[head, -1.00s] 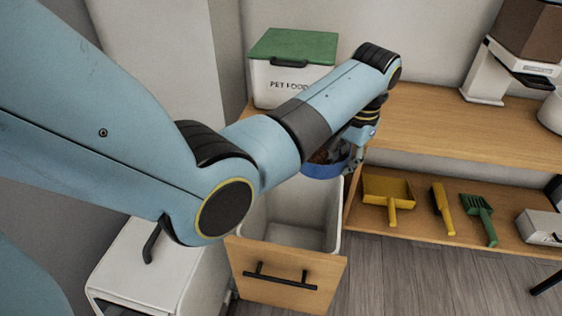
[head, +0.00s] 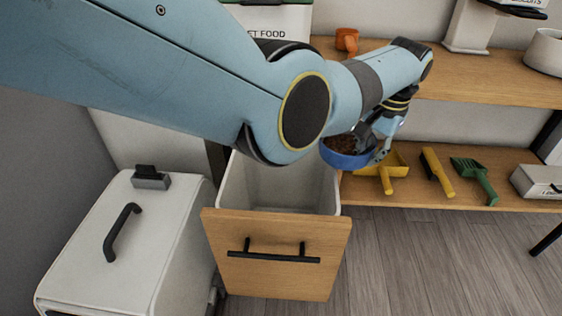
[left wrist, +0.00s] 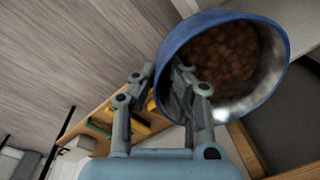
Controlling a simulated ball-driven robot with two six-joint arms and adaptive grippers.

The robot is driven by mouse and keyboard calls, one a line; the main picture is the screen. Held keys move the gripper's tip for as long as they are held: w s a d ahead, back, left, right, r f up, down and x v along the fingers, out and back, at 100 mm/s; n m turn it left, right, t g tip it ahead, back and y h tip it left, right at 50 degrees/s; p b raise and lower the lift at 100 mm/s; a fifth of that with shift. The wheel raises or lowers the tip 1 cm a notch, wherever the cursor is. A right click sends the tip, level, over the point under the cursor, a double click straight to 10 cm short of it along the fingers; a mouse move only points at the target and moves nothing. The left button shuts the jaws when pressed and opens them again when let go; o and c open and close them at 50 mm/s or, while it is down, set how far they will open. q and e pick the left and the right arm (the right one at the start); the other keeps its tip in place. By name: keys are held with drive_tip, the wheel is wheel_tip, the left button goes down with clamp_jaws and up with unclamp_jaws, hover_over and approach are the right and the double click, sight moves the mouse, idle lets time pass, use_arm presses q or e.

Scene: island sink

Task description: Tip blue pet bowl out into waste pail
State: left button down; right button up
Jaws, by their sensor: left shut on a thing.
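The blue pet bowl (head: 347,157) holds brown food, which also shows inside its metal interior in the left wrist view (left wrist: 225,60). My left gripper (head: 376,144) is shut on the bowl's rim; in the left wrist view the fingers (left wrist: 160,85) grip its near side. The bowl is in the air, at the right edge of the waste pail. The waste pail (head: 325,195) is a white bin in a pulled-out wooden-front drawer (head: 275,278). Its visible inside looks empty, and my arm hides part of its opening. My right gripper does not show.
A yellow dustpan (head: 398,168), yellow brush (head: 437,172) and green scoop (head: 476,180) lie on the low shelf at right. A white lidded bin (head: 140,240) stands left of the drawer. Open floor lies at front right.

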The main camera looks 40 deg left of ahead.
sight(345, 157)
use_arm(q)
drive_tip(key=shift+s+a+r+p, duration=0.1)
drive_tip(key=shift+r+p, duration=0.25)
drive_tip(key=shift+p, duration=0.2)
drive_tip(key=p, duration=0.2)
drive_tip(key=s+a+r+t+h+p, duration=0.1)
drive_tip(key=shift+s+r+t+p, duration=0.15)
drive_tip(key=shift+r+t+p, duration=0.15)
drive_tip(key=shift+p, duration=0.1)
drive_tip(key=shift+s+a+r+t+h+p, duration=0.2)
drive_tip(key=shift+s+a+t+h+p, duration=0.15)
drive_tip(key=shift+p, duration=0.25)
drive_tip(key=shift+s+a+r+t+h+p, duration=0.4)
drive_tip(key=shift+s+r+t+h+p, duration=0.05)
drive_tip(key=shift+s+t, duration=0.1)
drive_tip(key=shift+s+a+r+t+h, duration=0.4)
drive_tip(key=shift+s+a+r+t, duration=0.1)
drive_tip(key=shift+s+t, duration=0.15)
drive_tip(key=s+a+r+t+h+b, duration=0.1)
drive_tip(key=s+r+t+h+b, duration=0.1)
drive_tip(key=b, duration=0.1)
drive_tip(key=shift+s+a, duration=0.2)
drive_tip(key=shift+a, duration=0.2)
drive_tip(key=shift+r+t, duration=0.1)
drive_tip(key=shift+t, duration=0.15)
